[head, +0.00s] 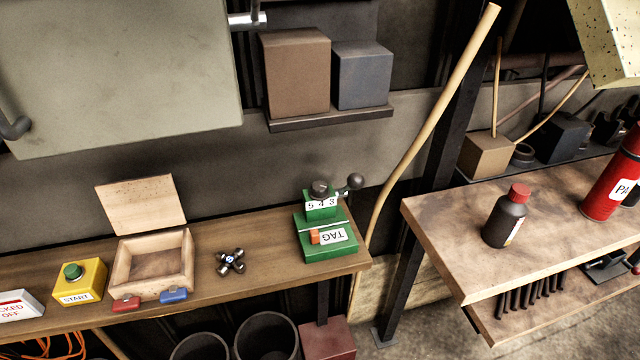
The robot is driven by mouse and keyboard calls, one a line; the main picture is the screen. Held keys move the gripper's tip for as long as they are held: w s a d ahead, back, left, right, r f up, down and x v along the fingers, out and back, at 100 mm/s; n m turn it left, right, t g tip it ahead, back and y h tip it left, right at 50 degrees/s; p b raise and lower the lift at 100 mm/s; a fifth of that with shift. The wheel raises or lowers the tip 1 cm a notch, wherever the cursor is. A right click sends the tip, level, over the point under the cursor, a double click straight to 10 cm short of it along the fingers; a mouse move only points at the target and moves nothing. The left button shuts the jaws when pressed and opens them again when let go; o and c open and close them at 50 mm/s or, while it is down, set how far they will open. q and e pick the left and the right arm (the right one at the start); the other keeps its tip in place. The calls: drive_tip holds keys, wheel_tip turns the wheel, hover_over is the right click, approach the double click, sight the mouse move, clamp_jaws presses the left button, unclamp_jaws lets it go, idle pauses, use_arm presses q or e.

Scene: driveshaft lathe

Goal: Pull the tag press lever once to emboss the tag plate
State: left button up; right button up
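The green tag press (325,238) stands at the right end of the narrow wooden bench. It bears a white TAG label, number wheels reading 5 4 3, and a small orange piece on its front. Its lever (354,182) has a dark ball knob and sticks out at the upper right of the press. I cannot make out a tag plate for certain. Neither of my grippers shows in the head view.
On the narrow bench (270,278) are a dark cross-shaped joint (231,261), an open wooden box (152,262) and a yellow START button box (79,282). A pale curved pole (425,130) rises right of the press. A second bench (550,235) holds a dark bottle (506,218).

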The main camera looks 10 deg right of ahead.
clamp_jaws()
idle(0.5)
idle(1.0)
